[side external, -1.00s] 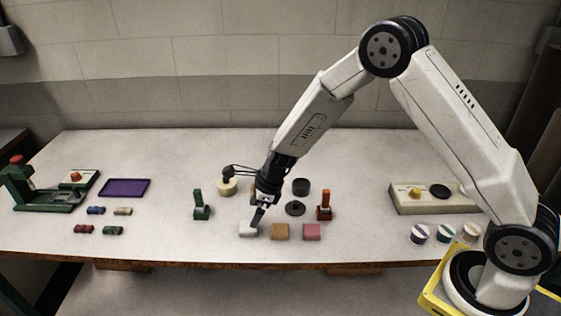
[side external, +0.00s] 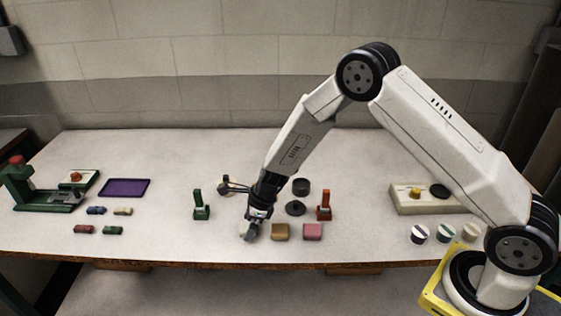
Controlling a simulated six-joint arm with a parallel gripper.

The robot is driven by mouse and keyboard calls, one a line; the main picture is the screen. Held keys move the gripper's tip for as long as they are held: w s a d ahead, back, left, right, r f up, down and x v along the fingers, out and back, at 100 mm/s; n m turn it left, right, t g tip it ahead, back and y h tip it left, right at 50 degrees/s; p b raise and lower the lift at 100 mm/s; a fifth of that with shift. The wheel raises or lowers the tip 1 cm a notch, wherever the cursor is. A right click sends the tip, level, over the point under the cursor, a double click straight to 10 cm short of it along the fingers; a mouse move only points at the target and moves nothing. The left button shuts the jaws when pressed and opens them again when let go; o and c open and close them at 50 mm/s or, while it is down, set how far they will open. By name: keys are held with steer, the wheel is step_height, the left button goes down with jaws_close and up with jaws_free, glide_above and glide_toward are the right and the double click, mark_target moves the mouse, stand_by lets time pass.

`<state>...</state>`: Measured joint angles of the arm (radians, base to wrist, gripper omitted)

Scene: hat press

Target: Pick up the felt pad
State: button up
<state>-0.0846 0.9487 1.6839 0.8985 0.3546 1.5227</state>
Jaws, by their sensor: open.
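A small white block (side external: 242,228) is at the table's front, mostly hidden behind my gripper. A tan block (side external: 280,232) and a pink block (side external: 312,232) sit in a row to its right. I cannot tell for sure which of these is the felt pad. My gripper (side external: 251,234) is open and low over the white block, pointing down. The fingers overlap the block in this view, and I cannot tell whether they touch it.
A green stand (side external: 201,206) is to the left and a red-orange stand (side external: 324,205) to the right. A dark disc (side external: 295,208) and a dark round tin (side external: 301,187) lie behind the blocks. The table's front edge (side external: 200,256) is close.

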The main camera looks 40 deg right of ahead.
steer(key=shift+f, duration=0.1)
steer(key=shift+c, duration=0.2)
steer(key=c, duration=1.1)
steer(key=shift+r, duration=0.65)
steer(key=shift+w+r, duration=0.1)
steer(key=shift+r, duration=0.8)
steer(key=shift+s+d+r, duration=0.3)
steer(key=shift+s+r, duration=1.35)
steer(key=shift+s, duration=0.7)
steer(key=shift+s+d+r, duration=0.35)
steer(key=shift+s+r, duration=1.3)
steer(key=shift+s, duration=0.65)
steer(key=shift+s+d+r, duration=0.3)
steer(key=shift+s+r, duration=1.35)
steer(key=shift+s, duration=0.7)
